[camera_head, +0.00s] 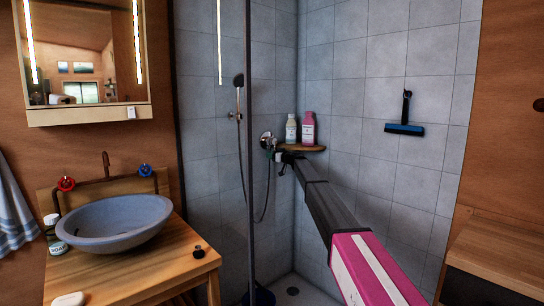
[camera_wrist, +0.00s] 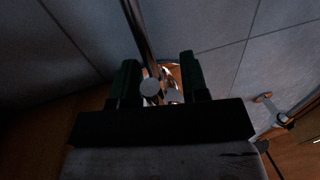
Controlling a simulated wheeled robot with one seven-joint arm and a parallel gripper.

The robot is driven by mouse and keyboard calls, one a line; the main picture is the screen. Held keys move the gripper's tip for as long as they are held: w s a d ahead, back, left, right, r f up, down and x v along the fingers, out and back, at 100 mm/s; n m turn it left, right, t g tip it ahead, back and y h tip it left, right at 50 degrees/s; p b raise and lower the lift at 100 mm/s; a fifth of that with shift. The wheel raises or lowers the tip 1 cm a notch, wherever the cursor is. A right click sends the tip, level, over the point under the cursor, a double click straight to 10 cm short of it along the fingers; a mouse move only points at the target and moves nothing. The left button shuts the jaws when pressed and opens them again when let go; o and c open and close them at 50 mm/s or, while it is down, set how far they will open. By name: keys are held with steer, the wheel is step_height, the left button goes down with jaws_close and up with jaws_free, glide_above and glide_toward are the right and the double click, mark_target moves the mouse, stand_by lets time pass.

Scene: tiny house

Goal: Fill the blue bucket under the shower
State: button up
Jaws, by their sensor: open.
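My gripper (camera_head: 278,158) is stretched into the shower corner, at the chrome shower valve (camera_head: 266,138) on the tiled wall. In the wrist view my gripper (camera_wrist: 159,76) has its two dark fingers apart, with a chrome part of the valve (camera_wrist: 151,87) showing between them. I cannot tell if the fingers touch it. The hand shower (camera_head: 239,81) hangs on its wall holder with its hose looping down. A dark blue shape, probably the blue bucket (camera_head: 263,297), shows at the bottom edge on the shower floor, mostly cut off. I see no running water.
A wooden corner shelf (camera_head: 316,149) with a white bottle (camera_head: 291,129) and a pink bottle (camera_head: 308,128) sits beside the valve. A glass panel edge (camera_head: 248,200) stands left of my arm. A sink (camera_head: 112,224) is left; a wooden bench (camera_head: 495,250) is right.

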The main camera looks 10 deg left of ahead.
steer(key=shift+s+d, duration=0.2)
steer(key=shift+d, duration=0.05)
jaws_close()
steer(key=shift+s, duration=0.1)
steer(key=s+a+r+m+t, duration=0.2)
steer(key=s+a+r+m, duration=0.1)
steer(key=m, duration=0.8)
steer(key=shift+s+a+y, duration=0.4)
steer(key=shift+s+a, duration=0.05)
steer(key=shift+s, duration=0.4)
steer(key=shift+a, duration=0.1)
jaws_free()
steer(key=shift+r, duration=0.1)
steer(key=shift+s+d, duration=0.1)
steer(key=shift+d, duration=0.3)
steer(key=v, duration=1)
steer(key=shift+s+d, duration=0.25)
